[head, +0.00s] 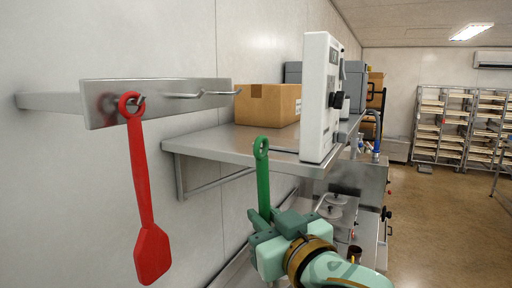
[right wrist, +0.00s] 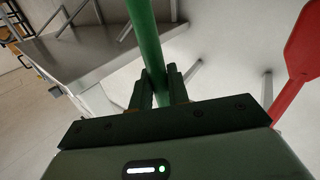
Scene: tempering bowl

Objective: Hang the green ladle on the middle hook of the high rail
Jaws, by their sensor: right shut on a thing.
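The green ladle (head: 263,185) stands upright in my right gripper (head: 268,222), its ring end at the top. The handle also runs between the fingers in the right wrist view (right wrist: 147,45). The ladle's lower end is hidden behind the gripper. The high rail (head: 105,108) is a steel plate on the left wall. The middle hook (head: 183,96) sticks out bare from it. The green ring is to the right of the rail and lower than the hooks, apart from them. My left gripper is not in view.
A steel shelf (head: 225,145) behind holds a cardboard box (head: 268,104) and a white panel device (head: 318,95). Space between red and green ladles looks clear.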

